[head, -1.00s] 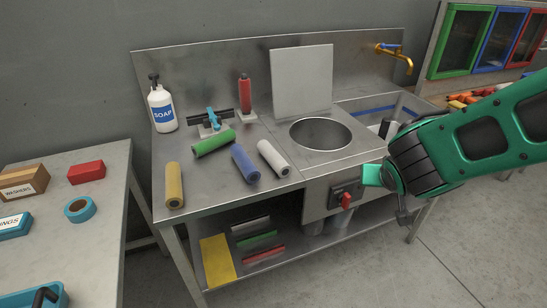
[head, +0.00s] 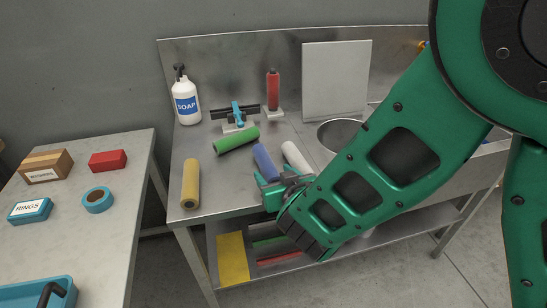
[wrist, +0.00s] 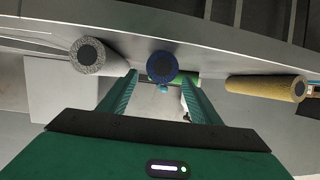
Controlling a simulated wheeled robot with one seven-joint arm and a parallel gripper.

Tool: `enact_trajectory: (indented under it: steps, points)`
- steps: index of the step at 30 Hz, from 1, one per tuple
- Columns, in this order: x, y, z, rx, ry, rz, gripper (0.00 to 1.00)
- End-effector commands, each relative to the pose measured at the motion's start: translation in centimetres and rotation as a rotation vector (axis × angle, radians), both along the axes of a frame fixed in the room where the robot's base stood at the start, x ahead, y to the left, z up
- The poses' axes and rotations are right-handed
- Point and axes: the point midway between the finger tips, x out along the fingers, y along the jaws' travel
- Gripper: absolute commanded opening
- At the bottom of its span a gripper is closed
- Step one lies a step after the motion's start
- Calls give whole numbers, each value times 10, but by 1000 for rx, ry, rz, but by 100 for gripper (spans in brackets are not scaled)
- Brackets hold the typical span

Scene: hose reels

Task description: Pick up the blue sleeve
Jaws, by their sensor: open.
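The blue sleeve (head: 265,162) lies on the steel counter, between the green sleeve (head: 236,140) and the white sleeve (head: 296,157). Its near end is hidden behind my gripper in the head view. My gripper (head: 272,186) is open at the counter's front edge, by the near end of the blue sleeve. In the wrist view the round end of the blue sleeve (wrist: 161,67) shows between the two fingers of my gripper (wrist: 161,82), near their tips. I cannot tell whether the fingers touch it.
A yellow sleeve (head: 191,183) lies to the left. The basin (head: 338,133) is to the right, partly behind my arm. A side table (head: 125,190) stands left.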

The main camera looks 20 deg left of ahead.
Motion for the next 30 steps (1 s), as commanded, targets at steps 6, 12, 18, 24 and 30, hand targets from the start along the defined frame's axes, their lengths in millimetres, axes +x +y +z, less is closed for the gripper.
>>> enact_trajectory:
  steps: [6, 12, 18, 24, 30]
  points:
    - [16, 7, -7, 0, 0, -4, 58]
    - [31, 19, -12, 0, 0, -6, 58]
    - [51, 34, -20, 0, 0, -6, 58]
    - [56, 38, -23, -1, 0, -5, 58]
    - [55, 38, -23, -1, 1, -5, 43]
